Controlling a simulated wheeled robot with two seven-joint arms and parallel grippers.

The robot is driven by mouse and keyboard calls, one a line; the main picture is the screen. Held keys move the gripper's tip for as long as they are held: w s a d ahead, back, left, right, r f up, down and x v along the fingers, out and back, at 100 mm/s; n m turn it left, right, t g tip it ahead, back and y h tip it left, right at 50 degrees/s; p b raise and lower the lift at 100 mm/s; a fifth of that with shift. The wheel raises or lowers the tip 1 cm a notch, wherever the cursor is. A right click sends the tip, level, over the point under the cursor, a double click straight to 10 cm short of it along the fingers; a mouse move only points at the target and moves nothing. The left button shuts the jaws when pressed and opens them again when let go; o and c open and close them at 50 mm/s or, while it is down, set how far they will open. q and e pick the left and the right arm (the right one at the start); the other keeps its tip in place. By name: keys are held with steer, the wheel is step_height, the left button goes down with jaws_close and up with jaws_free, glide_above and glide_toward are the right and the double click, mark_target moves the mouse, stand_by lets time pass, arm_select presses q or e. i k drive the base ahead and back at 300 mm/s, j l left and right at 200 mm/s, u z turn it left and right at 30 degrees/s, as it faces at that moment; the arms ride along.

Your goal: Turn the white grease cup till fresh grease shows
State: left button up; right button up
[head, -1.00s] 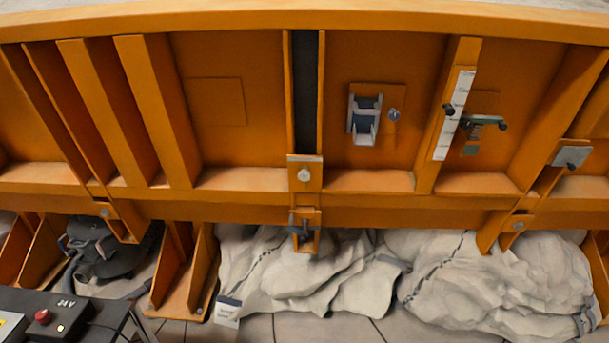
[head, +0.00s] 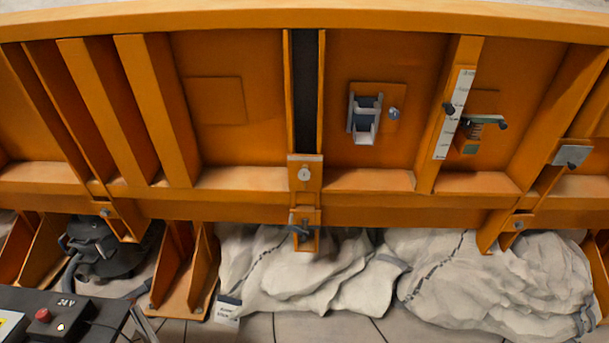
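I cannot pick out the white grease cup with certainty. A small pale round fitting (head: 304,174) sits on the bracket at the middle of the orange sandbed frame (head: 360,207), below the dark vertical slot. Similar small round fittings show on the left bracket (head: 104,212) and the right bracket (head: 518,226). A dark clamp-like part (head: 301,231) sits just under the middle bracket. No grease can be made out at this size. Neither of my grippers is in view.
A grey channel fitting (head: 364,118), a white scale strip (head: 453,115) and a dark-knobbed handle (head: 484,121) stick out from the orange wall. Pale sacks (head: 500,280) lie below. A dark control box (head: 60,318) with a red button stands lower left.

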mark_target(303, 174)
steer(key=i+j, duration=0.1)
steer(key=i, duration=0.3)
steer(key=i+z, duration=0.15)
steer(key=i, duration=0.3)
